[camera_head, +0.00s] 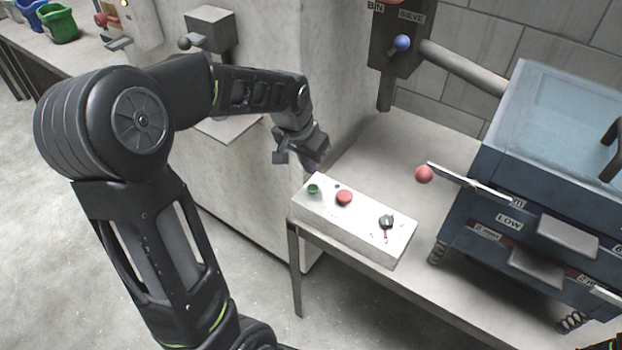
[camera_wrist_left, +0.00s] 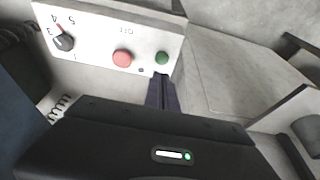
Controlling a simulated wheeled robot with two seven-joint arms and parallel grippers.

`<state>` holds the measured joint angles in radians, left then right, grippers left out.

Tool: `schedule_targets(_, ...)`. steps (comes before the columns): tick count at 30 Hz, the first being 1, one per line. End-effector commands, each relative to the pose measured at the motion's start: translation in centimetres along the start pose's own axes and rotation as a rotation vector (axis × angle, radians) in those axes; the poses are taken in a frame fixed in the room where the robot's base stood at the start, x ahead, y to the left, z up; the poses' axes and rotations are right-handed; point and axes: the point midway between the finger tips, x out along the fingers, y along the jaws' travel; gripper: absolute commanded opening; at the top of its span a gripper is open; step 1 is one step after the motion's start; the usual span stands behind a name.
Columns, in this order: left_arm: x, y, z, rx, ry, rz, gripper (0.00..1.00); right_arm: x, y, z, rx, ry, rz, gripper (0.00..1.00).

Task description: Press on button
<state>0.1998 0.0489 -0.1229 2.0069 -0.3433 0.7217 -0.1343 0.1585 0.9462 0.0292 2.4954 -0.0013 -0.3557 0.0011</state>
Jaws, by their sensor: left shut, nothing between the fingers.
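A white control box (camera_head: 340,225) sits on the near edge of a grey table. On its top are a green button (camera_head: 313,189) at the left, a larger red button (camera_head: 344,197) and a black dial (camera_head: 386,221). In the left wrist view the green button (camera_wrist_left: 162,58) lies just beyond my fingertips, with the red button (camera_wrist_left: 122,58) beside it. My left gripper (camera_head: 312,164) is shut and empty, its fingertips above and behind the green end of the box. In the left wrist view its fingers (camera_wrist_left: 160,88) point toward the green button; contact cannot be told. My right gripper is not visible.
A blue sieve machine (camera_head: 500,222) with drawers, springs and a red-knobbed lever (camera_head: 424,174) stands right of the box. Green (camera_head: 58,24) and blue buckets stand at the far left.

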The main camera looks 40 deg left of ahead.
Motion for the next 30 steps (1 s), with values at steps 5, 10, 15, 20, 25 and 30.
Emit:
schedule_targets(5,3.4,0.0,0.3,-0.001,-0.004,0.001,0.00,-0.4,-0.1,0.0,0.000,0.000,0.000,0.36)
schedule_targets(10,5.5,0.0,0.9,-0.002,-0.002,0.000,0.00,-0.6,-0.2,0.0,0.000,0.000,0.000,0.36)
schedule_targets(15,6.3,0.0,1.1,-0.001,0.001,0.000,0.00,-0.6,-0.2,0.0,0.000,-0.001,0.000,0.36)
schedule_targets(20,6.3,0.0,1.1,-0.001,0.001,0.000,0.00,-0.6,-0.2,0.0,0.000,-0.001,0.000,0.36)
schedule_targets(25,6.5,0.0,1.2,-0.001,0.001,0.000,0.00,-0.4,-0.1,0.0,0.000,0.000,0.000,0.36)
schedule_targets(30,8.4,0.0,1.7,-0.001,0.001,0.000,0.00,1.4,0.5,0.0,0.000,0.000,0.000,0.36)
